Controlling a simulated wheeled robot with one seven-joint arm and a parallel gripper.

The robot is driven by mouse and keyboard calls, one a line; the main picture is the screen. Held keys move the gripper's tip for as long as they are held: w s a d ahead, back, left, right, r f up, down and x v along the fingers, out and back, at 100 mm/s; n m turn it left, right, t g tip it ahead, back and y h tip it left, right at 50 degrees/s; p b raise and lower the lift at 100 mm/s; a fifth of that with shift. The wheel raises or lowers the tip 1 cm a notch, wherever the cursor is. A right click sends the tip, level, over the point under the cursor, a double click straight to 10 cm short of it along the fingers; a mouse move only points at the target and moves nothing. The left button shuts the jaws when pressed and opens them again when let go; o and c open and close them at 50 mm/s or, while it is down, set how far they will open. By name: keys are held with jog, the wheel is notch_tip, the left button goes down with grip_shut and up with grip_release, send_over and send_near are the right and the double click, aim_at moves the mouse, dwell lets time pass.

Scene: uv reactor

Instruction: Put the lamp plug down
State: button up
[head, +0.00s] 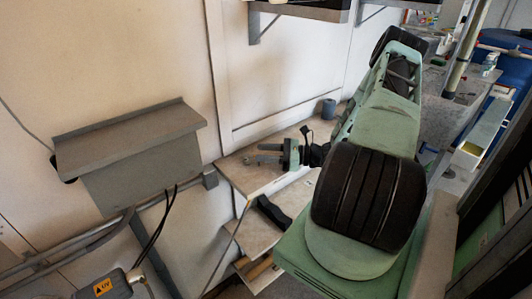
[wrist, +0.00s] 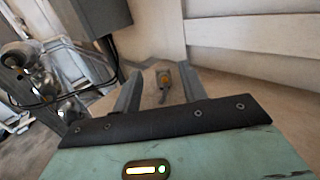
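My gripper (head: 262,153) is over the beige upper shelf (head: 240,178) in the head view, its two grey fingers apart. In the wrist view my gripper (wrist: 158,88) shows the same gap between the fingers. I cannot make out the plug in the head view.
A grey box with a sloping lid (head: 130,150) is on the wall left of the shelf, with black cables below. A blue-grey cup-like cylinder (head: 329,108) stands farther back on the shelf. Pipes and valves (wrist: 45,75) are at the left.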

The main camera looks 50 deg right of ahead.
jog(key=shift+s+f, duration=0.1)
jog(key=shift+f, duration=0.55)
jog(key=shift+r, duration=0.15)
jog(key=r+b+v, duration=0.1)
jog(key=v, duration=1)
jog(key=shift+s+d+r, duration=0.2)
jog(key=shift+s+d, duration=0.05)
jog(key=shift+s, duration=0.1)
